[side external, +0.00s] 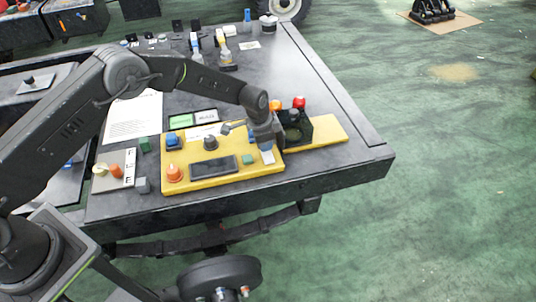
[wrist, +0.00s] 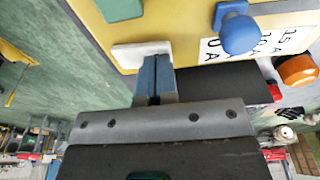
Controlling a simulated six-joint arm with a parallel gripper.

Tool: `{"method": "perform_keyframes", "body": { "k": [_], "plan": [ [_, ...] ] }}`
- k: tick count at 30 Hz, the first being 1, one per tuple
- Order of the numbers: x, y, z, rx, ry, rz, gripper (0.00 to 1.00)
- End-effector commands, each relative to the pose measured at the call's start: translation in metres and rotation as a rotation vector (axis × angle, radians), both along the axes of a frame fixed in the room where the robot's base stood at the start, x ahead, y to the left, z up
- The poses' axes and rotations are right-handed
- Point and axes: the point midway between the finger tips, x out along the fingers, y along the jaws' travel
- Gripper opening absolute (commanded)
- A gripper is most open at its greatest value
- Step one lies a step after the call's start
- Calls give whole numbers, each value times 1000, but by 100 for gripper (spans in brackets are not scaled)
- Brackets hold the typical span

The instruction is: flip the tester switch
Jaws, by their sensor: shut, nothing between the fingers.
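The yellow tester panel (side external: 222,180) lies near the front edge of the workbench. It carries a dark display, a grey knob (side external: 210,142), an orange knob (side external: 174,173) and a blue button (side external: 172,141). My gripper (side external: 266,148) is over the panel's right part, pointing down. In the wrist view its blue fingers (wrist: 156,62) are shut together and empty. Their tips are at the edge of a small white plate (wrist: 139,54) on the yellow surface; I cannot tell whether they touch it. My gripper covers part of the panel, and I cannot clearly make out the switch lever.
A dark box (side external: 297,131) with red and orange tops stands just right of my gripper. In the wrist view, a blue knob (wrist: 239,34) and an orange knob (wrist: 298,70) stand near an amp-marked label.

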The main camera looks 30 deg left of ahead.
Motion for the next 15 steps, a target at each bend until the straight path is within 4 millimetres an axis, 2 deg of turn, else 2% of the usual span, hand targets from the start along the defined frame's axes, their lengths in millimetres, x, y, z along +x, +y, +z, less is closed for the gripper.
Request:
{"method": "perform_keyframes", "body": {
  "k": [9, 15],
  "plan": [
    [0, 0, -5, 0, 0, 0, 0],
    [0, 0, 3, -1, -1, 0, 0]
  ]
}}
